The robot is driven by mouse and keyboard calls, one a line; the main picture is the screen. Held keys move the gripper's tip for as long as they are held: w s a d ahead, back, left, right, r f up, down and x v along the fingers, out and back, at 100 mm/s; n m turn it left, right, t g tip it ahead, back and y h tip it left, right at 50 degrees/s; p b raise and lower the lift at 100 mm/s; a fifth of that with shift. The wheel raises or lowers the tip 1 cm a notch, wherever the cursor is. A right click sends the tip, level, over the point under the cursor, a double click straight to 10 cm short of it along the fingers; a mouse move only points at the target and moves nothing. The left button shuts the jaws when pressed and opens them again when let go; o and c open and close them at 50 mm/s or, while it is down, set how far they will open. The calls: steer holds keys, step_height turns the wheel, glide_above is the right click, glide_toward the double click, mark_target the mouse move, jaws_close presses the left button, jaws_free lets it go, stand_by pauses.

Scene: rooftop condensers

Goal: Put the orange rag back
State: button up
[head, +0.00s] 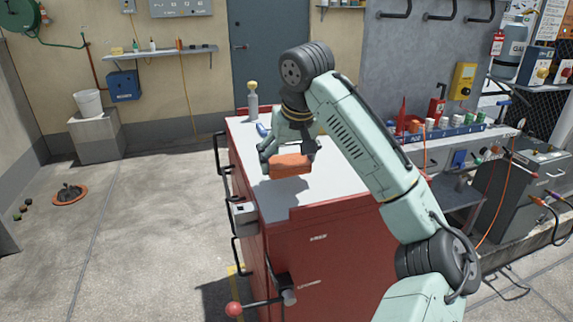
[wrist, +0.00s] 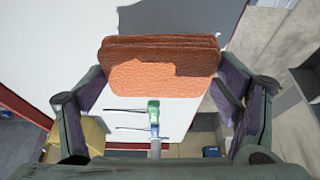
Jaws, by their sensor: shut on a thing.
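The orange rag (head: 290,164) is a folded, rough-textured block. In the head view it hangs at the end of my gripper (head: 287,150), over the white top of the red cabinet (head: 262,202). The wrist view shows the rag (wrist: 160,68) spanning between the two fingers of my gripper (wrist: 160,100), which is shut on it. The rag appears raised above the top, with shadow on the surface nearby. I cannot tell the exact gap beneath it.
A grey bottle with a yellow cap (head: 253,100) stands at the top's far end. A blue item (head: 263,130) lies near it. A green-handled tool (wrist: 153,112) shows in the wrist view. A blue rack (head: 446,133) with several items stands at right. The near top is mostly clear.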

mark_target(288, 160)
steer(key=shift+w+a, duration=0.1)
steer(key=shift+w, duration=0.65)
steer(key=x, duration=0.2)
steer(key=p+x, duration=0.1)
steer(key=shift+s+f, duration=0.15)
steer(key=shift+s, duration=0.1)
steer(key=shift+f, duration=0.3)
steer(key=shift+f, duration=0.15)
steer(key=o, duration=1)
steer(key=shift+c, duration=0.2)
steer(key=v, duration=1.2)
steer(key=shift+s+b, duration=0.1)
steer(key=shift+b, duration=0.25)
